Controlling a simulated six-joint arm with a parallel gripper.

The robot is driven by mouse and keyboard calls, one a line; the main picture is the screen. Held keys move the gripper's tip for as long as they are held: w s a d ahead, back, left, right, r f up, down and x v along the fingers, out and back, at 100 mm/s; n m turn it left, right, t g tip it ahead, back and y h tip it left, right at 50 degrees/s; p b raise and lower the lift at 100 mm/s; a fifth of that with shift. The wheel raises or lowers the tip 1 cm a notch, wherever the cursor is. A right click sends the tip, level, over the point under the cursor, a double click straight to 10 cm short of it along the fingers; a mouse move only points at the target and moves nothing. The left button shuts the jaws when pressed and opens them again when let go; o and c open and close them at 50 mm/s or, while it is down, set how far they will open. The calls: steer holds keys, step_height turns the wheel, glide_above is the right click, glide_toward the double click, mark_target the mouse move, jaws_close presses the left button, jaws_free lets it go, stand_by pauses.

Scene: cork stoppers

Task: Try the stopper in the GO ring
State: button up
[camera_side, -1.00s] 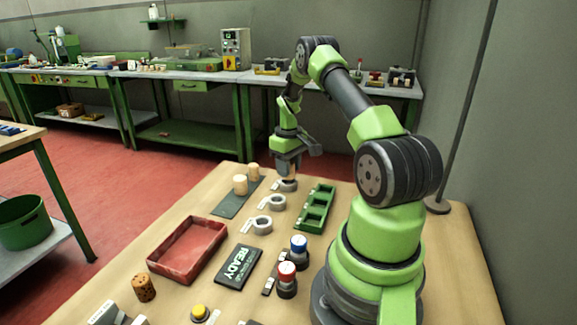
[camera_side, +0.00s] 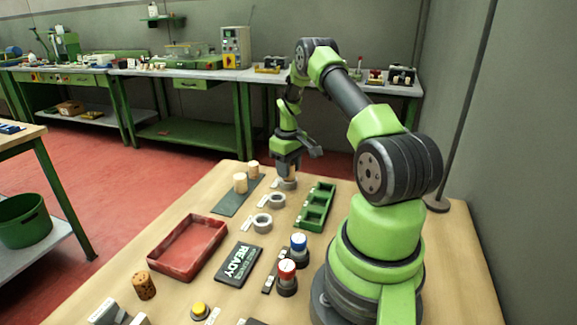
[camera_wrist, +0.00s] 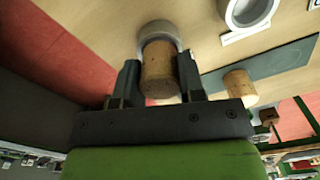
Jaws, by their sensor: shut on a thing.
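My gripper (camera_side: 288,170) points down at the far end of the wooden table, over the farthest of three grey rings (camera_side: 287,185). In the wrist view, my gripper (camera_wrist: 157,62) has its two dark fingers on either side of a cork stopper (camera_wrist: 158,75). The stopper's far end meets the pale ring (camera_wrist: 160,28), which shows just beyond it. I cannot tell how deep the stopper sits in the ring. The ring's label is not readable, so I cannot tell whether it is the GO ring.
Two other rings (camera_side: 276,200) (camera_side: 262,222) lie nearer. Two pale stoppers (camera_side: 240,183) (camera_side: 253,169) stand on a dark mat (camera_side: 226,206) to the left. A green compartment tray (camera_side: 317,208) is close on the right. A red tray (camera_side: 188,246) and a READY sign (camera_side: 238,264) lie nearer.

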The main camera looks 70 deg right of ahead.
steer(key=shift+f, duration=0.1)
steer(key=o, duration=1)
steer(key=shift+c, duration=0.2)
step_height(320, 180, up, 10)
stand_by(0.5)
